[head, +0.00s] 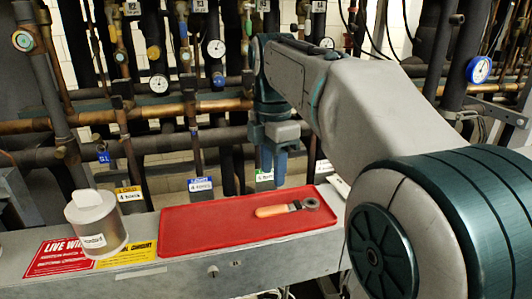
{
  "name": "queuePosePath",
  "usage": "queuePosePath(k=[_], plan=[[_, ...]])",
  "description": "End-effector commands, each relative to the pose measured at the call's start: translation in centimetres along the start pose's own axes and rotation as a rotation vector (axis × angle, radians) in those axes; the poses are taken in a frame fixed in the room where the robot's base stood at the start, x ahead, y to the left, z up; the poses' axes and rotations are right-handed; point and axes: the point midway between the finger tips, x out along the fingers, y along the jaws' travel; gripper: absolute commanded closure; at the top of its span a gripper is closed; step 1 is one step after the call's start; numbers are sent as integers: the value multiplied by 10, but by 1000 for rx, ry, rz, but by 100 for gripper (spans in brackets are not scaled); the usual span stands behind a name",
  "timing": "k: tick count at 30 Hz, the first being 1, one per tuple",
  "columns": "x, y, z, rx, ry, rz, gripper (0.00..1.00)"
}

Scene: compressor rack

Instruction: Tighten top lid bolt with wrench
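A wrench (283,208) with an orange-brown handle and a dark ring-shaped head lies on a red tray (195,225). The handle points left and the ring head lies to the right. My gripper (273,172) hangs above the back of the tray, up and slightly left of the wrench, apart from it. Its blue-grey fingers point down, and their gap is too small to judge. A pale grey canister (97,222) with a round lid and a label stands left of the tray. I cannot make out a lid bolt on it.
The tray and canister stand on a grey metal ledge (170,280) with red and yellow warning signs (62,257). Behind it are dark and copper pipes with round gauges (158,83) and hanging tags (201,184). My arm fills the right side. The tray's left part is clear.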

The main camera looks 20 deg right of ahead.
Motion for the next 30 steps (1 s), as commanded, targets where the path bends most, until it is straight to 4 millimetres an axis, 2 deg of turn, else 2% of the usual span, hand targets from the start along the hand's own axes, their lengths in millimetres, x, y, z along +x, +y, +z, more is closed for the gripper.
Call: queuePosePath(k=[8,22,26,30], plan=[[16,0,-1,-2,0,1,61],[82,-1,0,2,0,0,61],[90,0,0,2,0,2,61],[90,0,0,2,0,2,61]])
